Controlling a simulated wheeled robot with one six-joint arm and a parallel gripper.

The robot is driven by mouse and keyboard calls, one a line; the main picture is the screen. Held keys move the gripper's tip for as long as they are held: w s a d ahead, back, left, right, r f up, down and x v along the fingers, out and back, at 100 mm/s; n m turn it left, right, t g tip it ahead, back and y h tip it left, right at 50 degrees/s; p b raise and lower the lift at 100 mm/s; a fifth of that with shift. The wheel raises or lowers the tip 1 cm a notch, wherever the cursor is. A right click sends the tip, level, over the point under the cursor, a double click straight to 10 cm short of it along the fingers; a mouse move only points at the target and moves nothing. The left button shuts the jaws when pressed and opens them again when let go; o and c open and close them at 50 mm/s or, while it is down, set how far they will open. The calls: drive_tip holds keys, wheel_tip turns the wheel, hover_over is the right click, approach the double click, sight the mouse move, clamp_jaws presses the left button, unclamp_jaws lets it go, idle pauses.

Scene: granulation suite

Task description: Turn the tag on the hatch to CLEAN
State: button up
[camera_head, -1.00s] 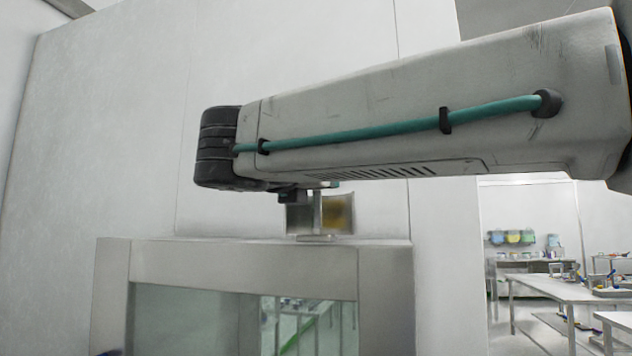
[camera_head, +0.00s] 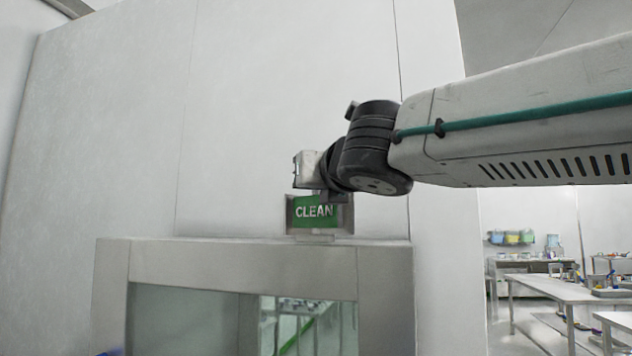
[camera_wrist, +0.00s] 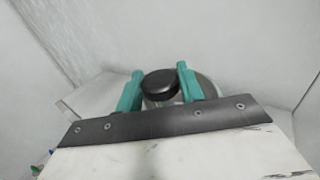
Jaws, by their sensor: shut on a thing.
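The tag (camera_head: 315,212) on top of the hatch (camera_head: 250,260) shows a green face that reads CLEAN in the head view. It stands in a grey frame above the hatch's upper edge. My gripper (camera_wrist: 160,88) comes down onto the tag from above. In the wrist view its two teal fingers stand on either side of a round black knob (camera_wrist: 159,83) and are shut on it. Below the knob a grey rounded part shows in part. In the head view the fingertips are hidden behind my wrist and cannot be made out.
A pale wall panel (camera_head: 290,100) rises close behind the hatch. The hatch has a glass window (camera_head: 190,315) below its top frame. Steel tables (camera_head: 560,290) with items on them stand far off at the right.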

drive_tip(key=shift+n+y, duration=0.6)
drive_tip(key=shift+y, duration=0.2)
drive_tip(key=o, duration=1)
drive_tip(key=shift+v, duration=3.9)
drive_tip(key=shift+r, duration=0.1)
